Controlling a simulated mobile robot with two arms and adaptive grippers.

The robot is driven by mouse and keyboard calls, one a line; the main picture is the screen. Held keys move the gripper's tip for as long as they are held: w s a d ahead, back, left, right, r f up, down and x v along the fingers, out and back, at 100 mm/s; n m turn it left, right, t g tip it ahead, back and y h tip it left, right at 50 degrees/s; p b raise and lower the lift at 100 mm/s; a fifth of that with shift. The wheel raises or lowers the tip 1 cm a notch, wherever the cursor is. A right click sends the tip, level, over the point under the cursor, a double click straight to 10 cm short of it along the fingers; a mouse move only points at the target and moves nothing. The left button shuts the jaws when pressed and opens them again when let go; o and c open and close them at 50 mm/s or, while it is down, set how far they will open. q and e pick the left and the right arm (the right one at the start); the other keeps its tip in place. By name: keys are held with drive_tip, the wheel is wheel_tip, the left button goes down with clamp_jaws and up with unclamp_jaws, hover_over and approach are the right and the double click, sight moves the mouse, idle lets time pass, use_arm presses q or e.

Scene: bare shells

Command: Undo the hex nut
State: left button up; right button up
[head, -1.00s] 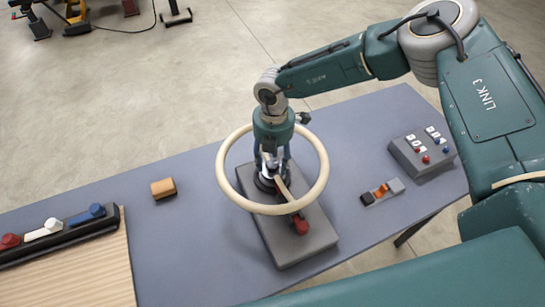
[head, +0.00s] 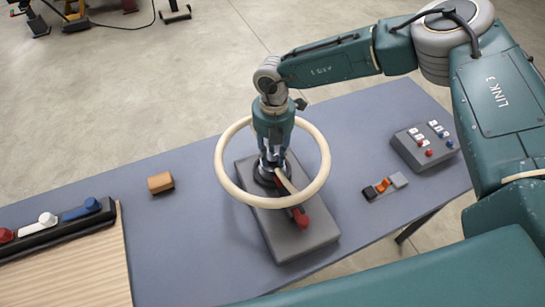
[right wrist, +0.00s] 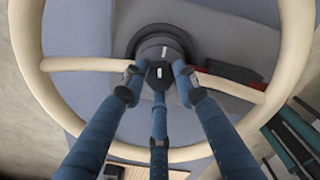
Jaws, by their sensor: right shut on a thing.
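The hex nut (right wrist: 160,74) looks like a small dark piece with a pale mark, at the hub of a cream handwheel (head: 222,178). My right gripper (head: 271,170) points down into the middle of the wheel. In the right wrist view its three blue fingers (right wrist: 160,82) are closed around the nut. The fingers hide most of the nut, and in the head view it cannot be made out. The wheel stands on a grey base block (head: 290,240). My left gripper is not in view.
A red knob (head: 301,219) sits on the base block under the wheel's near rim. A switch box (head: 424,148) and an orange rocker switch (head: 383,186) lie to the right. A tan block (head: 160,183) and a rack of coloured handles (head: 60,229) are left. Bench between is clear.

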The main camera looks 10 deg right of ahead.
sight(273, 157)
drive_tip(key=o, duration=1.1)
drive_tip(key=shift+o, duration=0.2)
wheel_tip(273, 157, up, 12)
drive_tip(key=shift+s, duration=0.1)
